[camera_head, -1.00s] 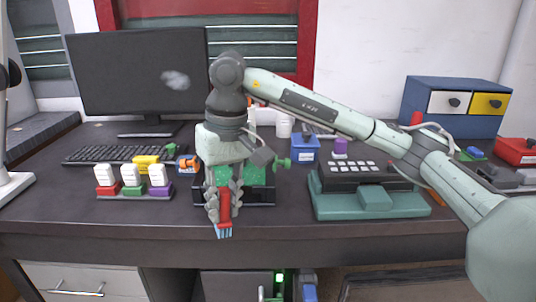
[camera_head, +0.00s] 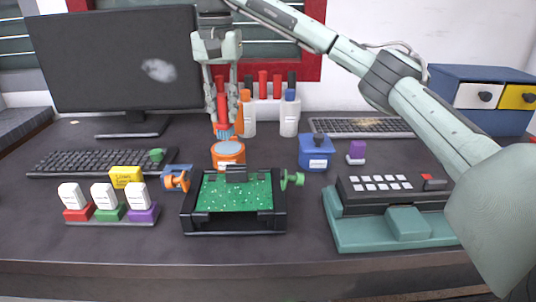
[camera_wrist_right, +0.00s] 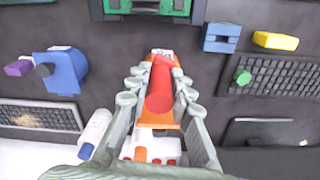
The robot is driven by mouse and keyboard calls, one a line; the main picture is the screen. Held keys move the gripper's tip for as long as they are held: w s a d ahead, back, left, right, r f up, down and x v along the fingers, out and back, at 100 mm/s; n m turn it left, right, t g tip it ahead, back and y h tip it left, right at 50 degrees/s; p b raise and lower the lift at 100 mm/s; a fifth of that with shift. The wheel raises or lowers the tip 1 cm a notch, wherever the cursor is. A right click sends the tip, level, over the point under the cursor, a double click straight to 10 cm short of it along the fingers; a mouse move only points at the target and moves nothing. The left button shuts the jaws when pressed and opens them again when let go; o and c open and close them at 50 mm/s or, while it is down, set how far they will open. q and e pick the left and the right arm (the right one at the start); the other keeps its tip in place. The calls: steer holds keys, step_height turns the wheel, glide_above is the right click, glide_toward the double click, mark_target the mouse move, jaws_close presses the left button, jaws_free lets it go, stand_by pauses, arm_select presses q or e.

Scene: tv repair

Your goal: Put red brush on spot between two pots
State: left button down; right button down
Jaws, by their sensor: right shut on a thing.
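The red brush (camera_head: 221,105) hangs upright, blue bristles down, in my right gripper (camera_head: 221,118), which is shut on it. The brush is just above or in front of an orange pot (camera_head: 228,153) with a pale blue top; I cannot tell if the bristles touch it. In the right wrist view the brush (camera_wrist_right: 160,88) lies between the fingers, with orange of the pot behind it. A blue pot (camera_head: 314,154) with a dark knob stands to the right. Bare table lies between these pots. My left gripper is not in view.
A white rack (camera_head: 264,107) with red and dark handles and two bottles stands behind. A black frame with a green board (camera_head: 233,195) is in front. A monitor (camera_head: 115,60) and keyboard (camera_head: 100,162) are left; a teal device (camera_head: 390,228) and purple item (camera_head: 356,150) are right.

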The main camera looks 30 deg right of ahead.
steer(key=shift+w+d, duration=0.15)
steer(key=shift+w, duration=0.05)
steer(key=d+f, duration=0.3)
steer(key=s+d+f, duration=0.1)
steer(key=d+f, duration=0.6)
steer(key=d, duration=0.1)
steer(key=shift+s+d+f, duration=0.15)
steer(key=shift+s+d, duration=0.05)
steer(key=shift+f, duration=0.45)
steer(key=c, duration=1.6)
jaws_free()
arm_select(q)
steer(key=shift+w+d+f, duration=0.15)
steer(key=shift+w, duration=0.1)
arm_select(e)
steer(key=shift+o, duration=1.3)
